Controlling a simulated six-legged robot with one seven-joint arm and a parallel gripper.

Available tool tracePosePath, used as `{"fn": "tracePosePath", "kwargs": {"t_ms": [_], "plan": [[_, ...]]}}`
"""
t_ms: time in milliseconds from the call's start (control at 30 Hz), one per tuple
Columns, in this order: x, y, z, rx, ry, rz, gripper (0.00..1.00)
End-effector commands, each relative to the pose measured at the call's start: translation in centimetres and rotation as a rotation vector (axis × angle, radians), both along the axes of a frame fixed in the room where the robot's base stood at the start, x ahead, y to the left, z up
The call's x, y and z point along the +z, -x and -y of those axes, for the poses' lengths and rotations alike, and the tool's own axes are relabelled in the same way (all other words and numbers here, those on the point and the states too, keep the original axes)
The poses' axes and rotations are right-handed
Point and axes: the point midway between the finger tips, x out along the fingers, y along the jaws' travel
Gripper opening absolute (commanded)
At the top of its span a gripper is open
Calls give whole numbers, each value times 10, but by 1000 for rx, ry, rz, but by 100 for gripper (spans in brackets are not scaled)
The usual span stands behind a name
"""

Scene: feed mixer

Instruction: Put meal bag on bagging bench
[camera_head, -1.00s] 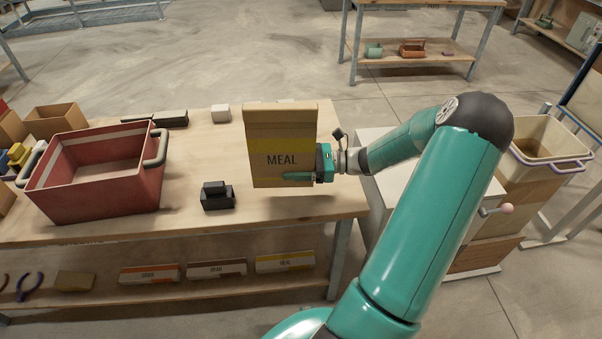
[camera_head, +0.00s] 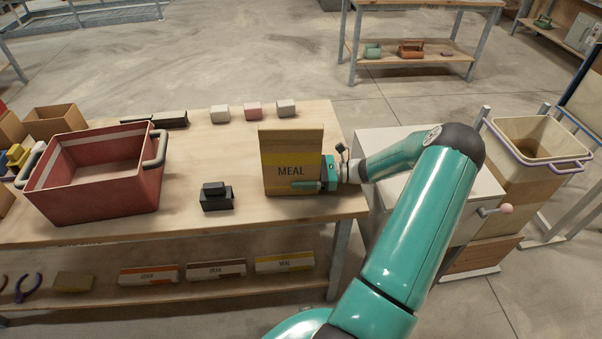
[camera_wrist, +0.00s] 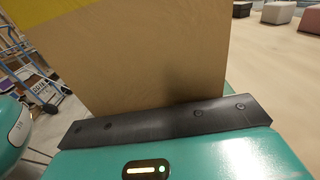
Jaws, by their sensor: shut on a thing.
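The meal bag (camera_head: 291,151) is a tan paper bag with a yellow band and the word MEAL. It stands upright at the right end of the wooden bench (camera_head: 240,142). Its lower edge is at or just above the bench top; I cannot tell if it touches. My gripper (camera_head: 318,186) is shut on the bag low down, coming in from the right. In the wrist view the bag (camera_wrist: 140,55) rises between the teal jaws, with the bench top to the right. The bag's far side is hidden.
A red crate (camera_head: 95,180) stands on the bench's left part. A black device (camera_head: 215,197) lies left of the bag. Small blocks (camera_head: 253,111) line the back edge. A white cabinet (camera_head: 385,150) stands right of the bench. Labelled packs (camera_head: 217,270) lie on the lower shelf.

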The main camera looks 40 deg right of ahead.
Motion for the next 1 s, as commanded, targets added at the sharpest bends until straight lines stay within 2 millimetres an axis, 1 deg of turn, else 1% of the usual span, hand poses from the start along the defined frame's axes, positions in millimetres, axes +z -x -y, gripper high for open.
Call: {"fn": "tracePosePath", "kwargs": {"t_ms": [167,200,267,300,700,867,1000], "plan": [[-5,0,0,0,-1,0,20],[-6,0,0,0,-1,-1,78],[-6,0,0,0,-1,-1,90],[-6,0,0,0,-1,-1,98],[-3,0,0,-2,-1,1,98],[-4,16,20,-2,2,-1,98],[-2,35,45,-3,2,0,98]]}}
